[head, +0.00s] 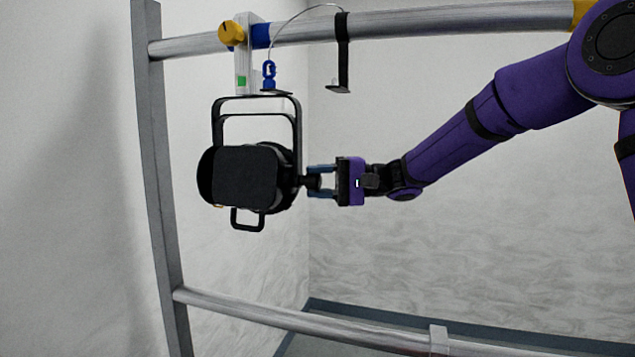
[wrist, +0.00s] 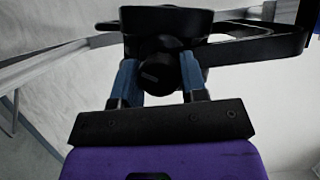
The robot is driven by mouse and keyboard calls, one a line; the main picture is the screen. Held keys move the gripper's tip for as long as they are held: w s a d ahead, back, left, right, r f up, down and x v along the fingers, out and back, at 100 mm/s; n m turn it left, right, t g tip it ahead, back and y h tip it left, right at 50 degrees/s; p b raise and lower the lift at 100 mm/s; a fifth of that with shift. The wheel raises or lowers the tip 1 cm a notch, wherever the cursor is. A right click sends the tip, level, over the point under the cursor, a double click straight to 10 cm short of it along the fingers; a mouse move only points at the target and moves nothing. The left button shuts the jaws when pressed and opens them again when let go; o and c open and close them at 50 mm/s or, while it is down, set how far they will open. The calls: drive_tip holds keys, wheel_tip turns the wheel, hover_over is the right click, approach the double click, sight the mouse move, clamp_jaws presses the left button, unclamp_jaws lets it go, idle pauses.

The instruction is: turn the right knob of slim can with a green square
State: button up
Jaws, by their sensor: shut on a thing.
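The slim can (head: 246,177) is a black lamp hanging in a black yoke from the upper rail in the head view. A green square (head: 241,82) is on the pale hanger above it. Its right knob (head: 312,182) is black and sticks out of the can's right side. My gripper (head: 318,181) comes from the right and is shut on this knob. In the wrist view the knob (wrist: 158,74) sits between the two blue fingers of my gripper (wrist: 160,82), with the black can body (wrist: 165,18) beyond it.
The upper rail (head: 420,22) carries a yellow knob (head: 232,33), a blue safety link (head: 269,73) and an empty black hook (head: 343,55). A grey post (head: 158,180) stands at left. A lower rail (head: 300,321) runs below. The space under the can is clear.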

idle(0.5)
drive_tip(key=o, duration=0.9)
drive_tip(key=d, duration=1.1)
drive_tip(key=shift+w+f, duration=0.1)
drive_tip(key=shift+w, duration=0.15)
drive_tip(key=s+f+h, duration=0.1)
drive_tip(key=s+h, duration=0.4)
drive_tip(key=s, duration=0.4)
drive_tip(key=s+d+f+t+h, duration=0.2)
drive_tip(key=s+d+h, duration=0.2)
drive_tip(key=s, duration=0.4)
drive_tip(key=s+d+f+t+h, duration=0.2)
drive_tip(key=s+d+h, duration=0.2)
drive_tip(key=s+d, duration=0.3)
drive_tip(key=s+d+f+t+h, duration=0.1)
drive_tip(key=s+d+h, duration=0.4)
drive_tip(key=s, duration=0.5)
drive_tip(key=shift+s+d+f+t, duration=0.3)
drive_tip(key=shift+d+f+t, duration=0.15)
drive_tip(key=shift+f, duration=0.15)
